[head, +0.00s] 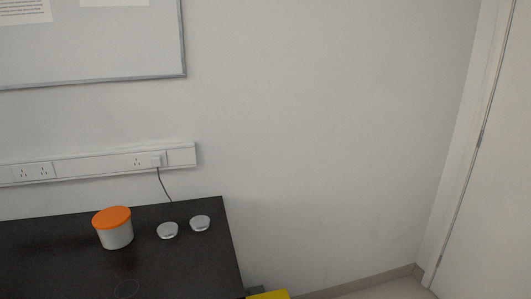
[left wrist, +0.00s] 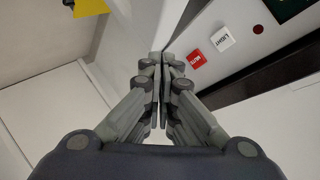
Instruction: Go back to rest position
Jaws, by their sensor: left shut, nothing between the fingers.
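My left gripper (left wrist: 163,62) shows in the left wrist view. Its two grey fingers are pressed together at the tips, with nothing between them. Beside the tips is a light machine panel with a red switch (left wrist: 196,59) and a white switch marked LIGHT (left wrist: 222,38). I cannot tell whether the fingertips touch the panel. Neither gripper shows in the head view, and my right gripper is in no view.
In the head view, a dark table (head: 60,272) bears a white tub with an orange lid (head: 116,236) and two small silver round things (head: 167,231) (head: 200,223). A socket rail (head: 100,162) and whiteboard (head: 110,50) are on the wall. A door (head: 492,190) stands right; something yellow (head: 267,295) shows below.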

